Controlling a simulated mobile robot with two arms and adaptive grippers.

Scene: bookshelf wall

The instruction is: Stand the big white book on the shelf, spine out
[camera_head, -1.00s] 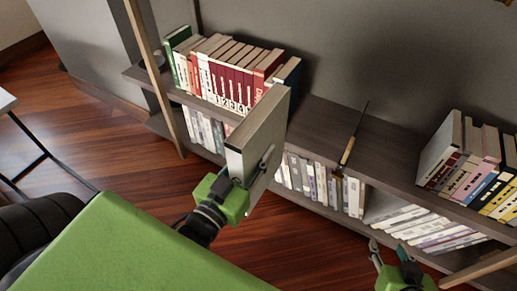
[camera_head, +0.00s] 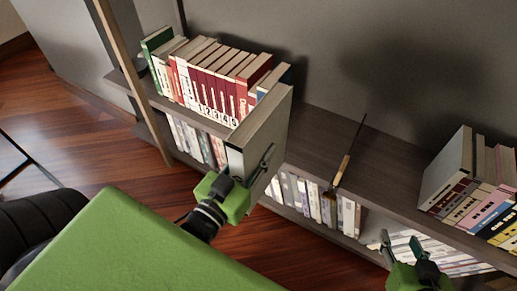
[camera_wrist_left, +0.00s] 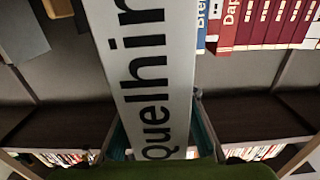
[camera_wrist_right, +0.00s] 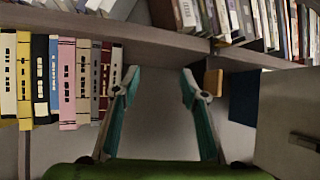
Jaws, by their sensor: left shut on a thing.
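The big white book (camera_head: 262,128) is upright in my left gripper (camera_head: 265,165), in front of the upper shelf board, just right of the red books. My left gripper is shut on it, a finger on each side. In the left wrist view, the white spine (camera_wrist_left: 150,70) with large black letters faces back toward my wrist. The shelf (camera_head: 385,175) has a bare stretch right of the held book. My right gripper (camera_head: 403,243) is open and empty near the shelf's front edge at lower right; its parted fingers (camera_wrist_right: 158,80) show in the right wrist view.
Red numbered books (camera_head: 215,85) stand at left on the upper board. A grey book (camera_head: 447,170) and coloured books (camera_head: 485,210) stand at right. The lower shelf holds more books (camera_head: 315,198). A wooden post (camera_head: 130,75) rises at left.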

